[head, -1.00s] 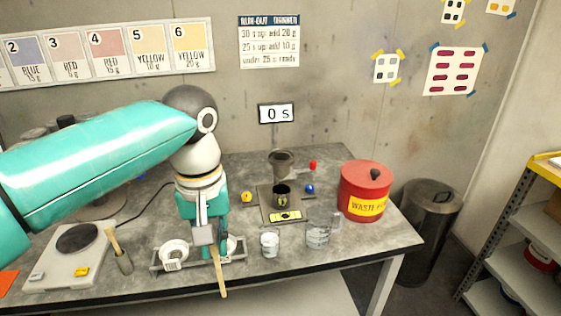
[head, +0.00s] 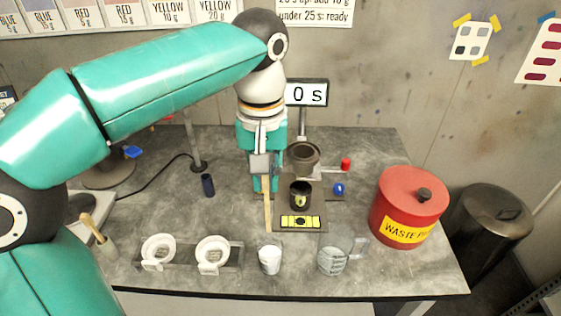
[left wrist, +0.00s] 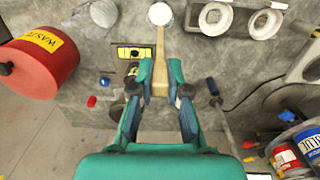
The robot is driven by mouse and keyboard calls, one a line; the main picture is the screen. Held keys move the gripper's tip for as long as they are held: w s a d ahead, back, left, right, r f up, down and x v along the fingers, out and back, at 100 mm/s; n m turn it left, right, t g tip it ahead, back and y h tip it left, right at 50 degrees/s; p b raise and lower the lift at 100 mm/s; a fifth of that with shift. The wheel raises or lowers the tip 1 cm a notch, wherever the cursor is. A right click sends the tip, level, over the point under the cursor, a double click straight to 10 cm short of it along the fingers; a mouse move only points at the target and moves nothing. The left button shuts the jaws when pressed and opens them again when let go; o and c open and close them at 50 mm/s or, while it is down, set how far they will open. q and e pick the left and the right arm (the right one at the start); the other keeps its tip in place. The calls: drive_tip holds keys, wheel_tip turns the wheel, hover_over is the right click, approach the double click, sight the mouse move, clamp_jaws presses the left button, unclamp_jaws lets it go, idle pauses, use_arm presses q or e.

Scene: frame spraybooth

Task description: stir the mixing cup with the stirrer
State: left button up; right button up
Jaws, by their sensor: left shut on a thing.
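My left gripper (head: 264,182) points down, shut on a flat wooden stirrer (head: 267,213). It also shows in the left wrist view (left wrist: 160,92), with the stirrer (left wrist: 160,55) reaching out from between its fingers. A small clear cup with white contents (head: 270,260) stands at the table's front, and it also shows in the left wrist view (left wrist: 160,14). The stirrer's free end is close to this cup's rim on its far side; I cannot tell its height. A clear handled beaker (head: 332,261) stands to the right. Neither is labelled legibly as the mixing cup. My right gripper is out of view.
Two white strainers (head: 212,252) sit in a rack left of the cup. A dark cup (head: 300,194) stands on a plate with a yellow level (head: 301,222), just right of my gripper. A red waste can (head: 408,210) is at the right. A brush (head: 98,232) stands at the left.

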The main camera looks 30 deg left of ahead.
sight(269, 230)
use_arm(q)
drive_tip(key=shift+f, duration=0.1)
drive_tip(key=shift+s+d+f+b, duration=0.1)
drive_tip(key=shift+f+b, duration=0.25)
drive_tip(key=shift+b, duration=0.15)
drive_tip(key=shift+w+f+b, duration=0.2)
drive_tip(key=shift+f+b, duration=0.75)
drive_tip(key=shift+s+f+b, duration=0.15)
drive_tip(key=shift+f+b, duration=3.95)
drive_tip(key=shift+f, duration=1.2)
